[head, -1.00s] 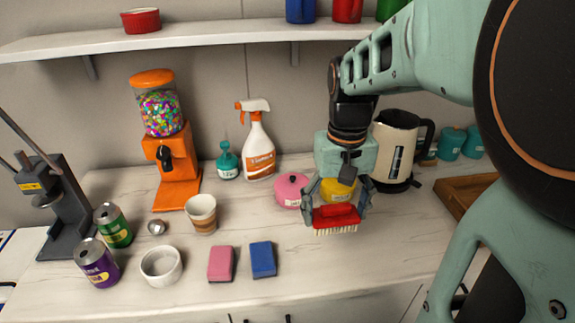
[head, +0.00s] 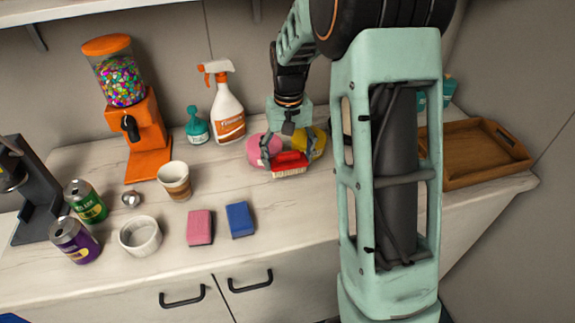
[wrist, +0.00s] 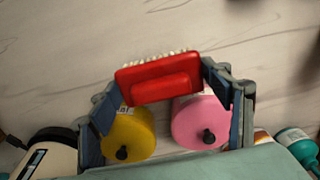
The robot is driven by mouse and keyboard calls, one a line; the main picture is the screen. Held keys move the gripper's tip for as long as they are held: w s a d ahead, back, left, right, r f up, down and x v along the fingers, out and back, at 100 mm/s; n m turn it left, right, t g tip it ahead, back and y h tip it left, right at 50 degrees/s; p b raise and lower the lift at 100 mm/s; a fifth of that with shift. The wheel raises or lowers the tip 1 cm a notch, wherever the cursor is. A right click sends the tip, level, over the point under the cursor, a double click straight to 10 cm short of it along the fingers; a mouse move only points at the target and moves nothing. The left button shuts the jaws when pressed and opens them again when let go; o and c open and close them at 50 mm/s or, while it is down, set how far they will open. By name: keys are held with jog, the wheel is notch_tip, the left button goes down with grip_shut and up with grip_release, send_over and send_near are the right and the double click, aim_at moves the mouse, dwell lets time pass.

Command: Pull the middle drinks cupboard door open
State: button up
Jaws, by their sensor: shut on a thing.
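Below the counter, two white cupboard fronts show in the head view. The left front (head: 120,305) has a black bar handle (head: 183,297); the right front (head: 290,290) has another black handle (head: 250,282). Both look shut, with a thin seam between them. I cannot tell which is the middle door, as my arm hides the fronts further right. My gripper (head: 289,158) is above the counter, well behind the handles. It is shut on a red brush (wrist: 158,80) with pale bristles, also seen in the head view (head: 290,167).
Pink (head: 264,150) and yellow (head: 318,143) lidded pots stand close by my gripper. Pink (head: 200,228) and blue (head: 240,220) sponges, a paper cup (head: 174,180), a bowl (head: 140,236) and cans (head: 75,240) are on the counter. A wooden tray (head: 480,150) is at right.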

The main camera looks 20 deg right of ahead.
aim_at(288, 168)
jog(key=shift+w+f, duration=0.2)
jog(key=shift+f, duration=1.6)
jog(key=shift+f, duration=0.2)
jog(key=o, duration=1.1)
jog(key=shift+r, duration=0.1)
